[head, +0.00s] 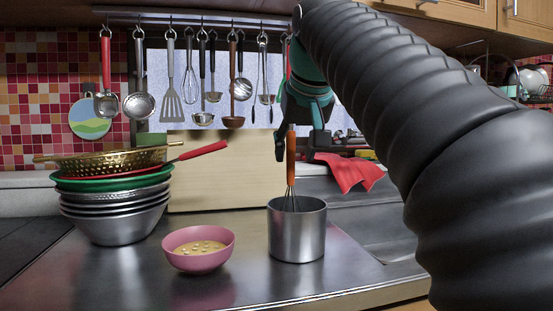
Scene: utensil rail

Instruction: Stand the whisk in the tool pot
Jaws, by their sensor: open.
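A whisk (291,165) with an orange-brown handle and dark wires stands nearly upright in the metal tool pot (297,238). Its wire end is inside the pot, partly hidden by the pot's wall, and its handle rises above the rim. The steel pot stands upright on the metal counter. My gripper (296,150) is above the pot, pointing down, with its fingers open around or beside the top of the handle; I cannot tell whether either finger touches it.
A pink bowl (198,260) of yellow liquid stands left of the pot. Stacked bowls and colanders (112,222) stand at the left. Several utensils, including another whisk (190,82), hang from the rail (180,18) behind. A red cloth (352,174) lies at the back right. The front counter is clear.

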